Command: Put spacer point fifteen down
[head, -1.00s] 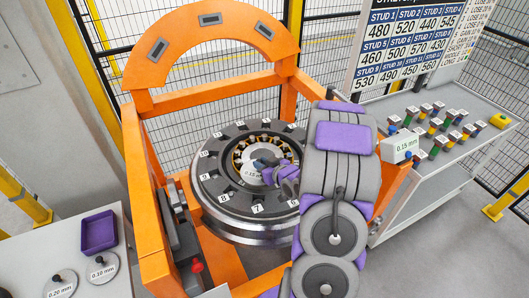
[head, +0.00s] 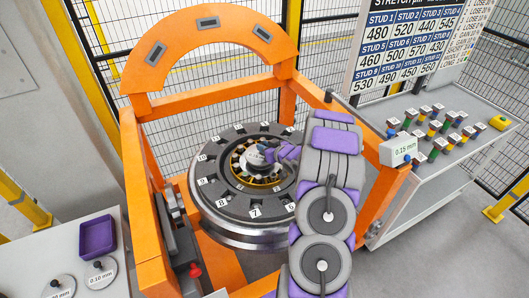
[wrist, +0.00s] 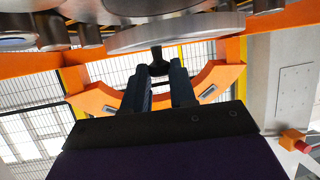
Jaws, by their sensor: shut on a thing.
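My gripper (head: 264,155) is over the middle of the round dark wheel hub (head: 245,208) with numbered white tags. In the wrist view, my gripper's two dark fingers (wrist: 160,82) are closed around the black knob of a round grey spacer (wrist: 165,33). In the head view the held spacer (head: 254,158) is small and partly covered by the fingers. Its label is not readable there, and I cannot tell whether it touches the hub. A white box marked 0.15 mm (head: 398,152) sits on the right side of the gantry.
An orange gantry (head: 205,95) surrounds the hub. The left bench holds a purple tray (head: 97,237) and two spacers, 0.20 mm (head: 60,288) and 0.10 mm (head: 100,275). The right bench (head: 470,165) holds several coloured studs. My arm covers the hub's right side.

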